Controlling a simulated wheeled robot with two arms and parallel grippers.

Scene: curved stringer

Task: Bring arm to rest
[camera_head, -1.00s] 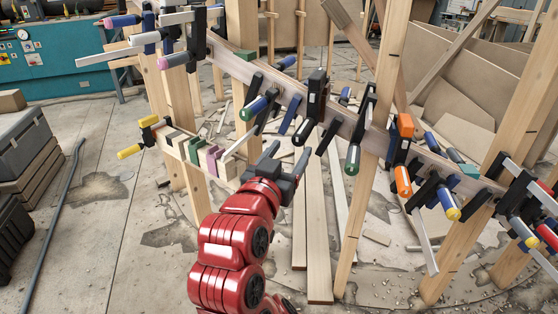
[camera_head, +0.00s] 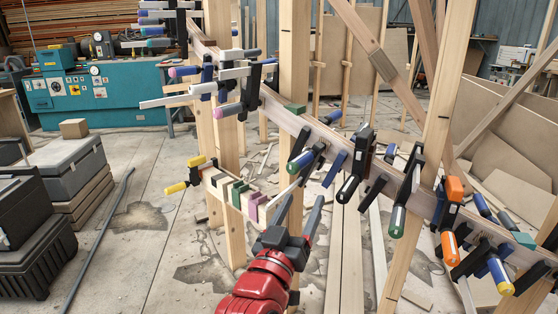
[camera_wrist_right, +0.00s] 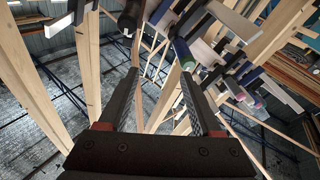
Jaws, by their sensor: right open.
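My right arm, red, comes up from the bottom middle of the head view. Its dark gripper (camera_head: 297,217) is open and empty, in front of the curved wooden stringer (camera_head: 281,116) and apart from it as far as I can tell. In the right wrist view the two fingers (camera_wrist_right: 160,95) stand well apart with nothing between them. Several bar clamps with coloured handles grip the stringer, among them an orange one (camera_head: 449,247) and a green-handled one (camera_head: 397,221). A lower board (camera_head: 222,186) holds small coloured blocks and a yellow-handled clamp (camera_head: 176,187). My left gripper is not in view.
Upright wooden posts (camera_head: 292,70) stand close around the gripper. Grey toolboxes (camera_head: 65,165) and a teal machine bench (camera_head: 110,92) are at left. Loose planks (camera_head: 345,265) lie on the floor. Open concrete floor shows at lower left.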

